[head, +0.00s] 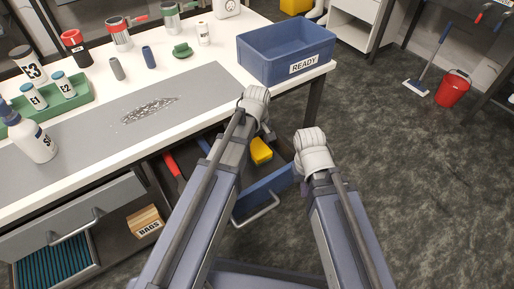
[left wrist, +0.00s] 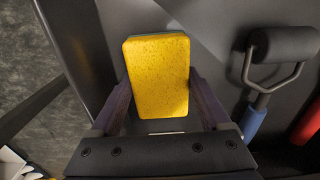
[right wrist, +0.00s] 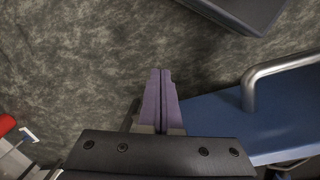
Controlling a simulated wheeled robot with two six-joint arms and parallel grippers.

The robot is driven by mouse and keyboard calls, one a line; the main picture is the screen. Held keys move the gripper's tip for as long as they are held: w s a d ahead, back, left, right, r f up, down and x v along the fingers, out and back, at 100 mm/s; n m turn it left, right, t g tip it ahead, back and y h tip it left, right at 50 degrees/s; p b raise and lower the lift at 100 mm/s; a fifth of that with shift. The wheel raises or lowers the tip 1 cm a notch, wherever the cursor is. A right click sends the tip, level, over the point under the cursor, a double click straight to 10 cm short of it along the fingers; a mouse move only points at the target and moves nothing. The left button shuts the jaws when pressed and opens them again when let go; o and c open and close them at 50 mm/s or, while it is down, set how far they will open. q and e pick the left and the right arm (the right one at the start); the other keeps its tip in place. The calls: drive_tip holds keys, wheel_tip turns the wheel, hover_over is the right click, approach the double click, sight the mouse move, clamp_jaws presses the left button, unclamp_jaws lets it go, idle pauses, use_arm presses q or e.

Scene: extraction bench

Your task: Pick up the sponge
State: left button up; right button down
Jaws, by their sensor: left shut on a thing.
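The yellow sponge (left wrist: 158,72) lies between the two fingers of my left gripper (left wrist: 160,100), which is shut on it. In the head view the sponge (head: 261,151) shows beside my left arm, over the open blue-fronted drawer (head: 266,192) under the bench. Whether it still touches the drawer floor I cannot tell. My left fingers are hidden in the head view. My right gripper (right wrist: 161,72) is shut and empty, its fingers together above the dark floor, near the drawer's metal handle (right wrist: 275,72).
In the drawer, a roller tool with a blue handle (left wrist: 253,122) and a red handle (left wrist: 308,122) lie right of the sponge. A blue READY bin (head: 262,58) stands on the bench's right end. Bottles and cups line the back. A red bucket (head: 452,91) stands on open floor.

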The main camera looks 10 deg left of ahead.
sight(257, 146)
use_arm(q)
wheel_tip(257, 146, up, 10)
drive_tip(key=p, duration=0.9)
drive_tip(key=shift+p, duration=0.3)
drive_tip(key=shift+f, duration=0.1)
